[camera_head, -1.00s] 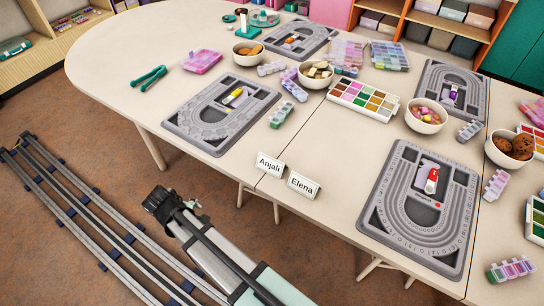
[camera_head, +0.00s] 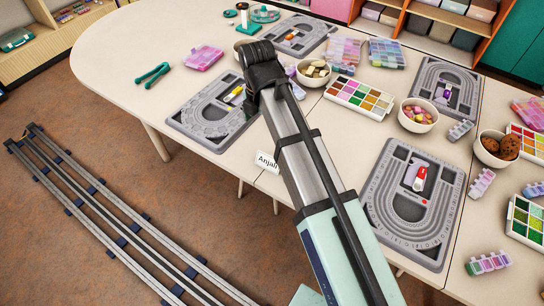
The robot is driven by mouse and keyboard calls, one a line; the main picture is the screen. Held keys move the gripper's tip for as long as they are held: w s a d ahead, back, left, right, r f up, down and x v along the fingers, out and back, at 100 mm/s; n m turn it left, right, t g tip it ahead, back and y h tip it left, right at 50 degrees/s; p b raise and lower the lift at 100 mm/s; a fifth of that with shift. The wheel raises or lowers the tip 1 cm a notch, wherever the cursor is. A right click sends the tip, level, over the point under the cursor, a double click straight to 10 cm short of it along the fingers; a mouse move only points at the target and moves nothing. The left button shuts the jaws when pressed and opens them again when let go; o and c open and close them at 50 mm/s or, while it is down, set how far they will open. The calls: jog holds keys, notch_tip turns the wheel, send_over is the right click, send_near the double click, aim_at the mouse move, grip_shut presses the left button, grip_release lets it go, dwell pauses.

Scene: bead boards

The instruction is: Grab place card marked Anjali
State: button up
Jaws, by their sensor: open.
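The white place card marked Anjali (camera_head: 265,161) stands near the table's front edge, left of my arm. My arm covers its right end. The place card marked Elena is hidden behind my arm. My gripper (camera_head: 252,102) is the black end of my arm, above the table over the right side of the left bead board. It is beyond the Anjali card, apart from it, and appears to point down. It is open, and I see nothing held in it. Its fingers are hard to make out.
Grey bead boards lie left (camera_head: 190,128) and right (camera_head: 382,215) of my arm. A bowl of pale pieces (camera_head: 313,80) and a paint-like tray (camera_head: 335,95) are right of my gripper. Green pliers (camera_head: 153,74) lie at left, with bare table (camera_head: 120,65) around them.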

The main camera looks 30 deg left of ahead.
notch_tip(320, 180, up, 2)
jog(key=w+d+n, duration=0.1)
jog(key=w+d, duration=0.1)
jog(key=p, duration=0.2)
send_over(270, 160)
jog(key=w, duration=0.2)
jog(key=f, duration=1.1)
jog(key=shift+a+f, duration=0.2)
jog(key=shift+s+a+f+p, duration=0.1)
jog(key=shift+s+f+p, duration=0.05)
jog(key=shift+f, duration=1.2)
jog(key=shift+s+f+p, duration=0.1)
jog(key=shift+f+p, duration=0.05)
jog(key=shift+f, duration=1.15)
jog(key=c, duration=0.4)
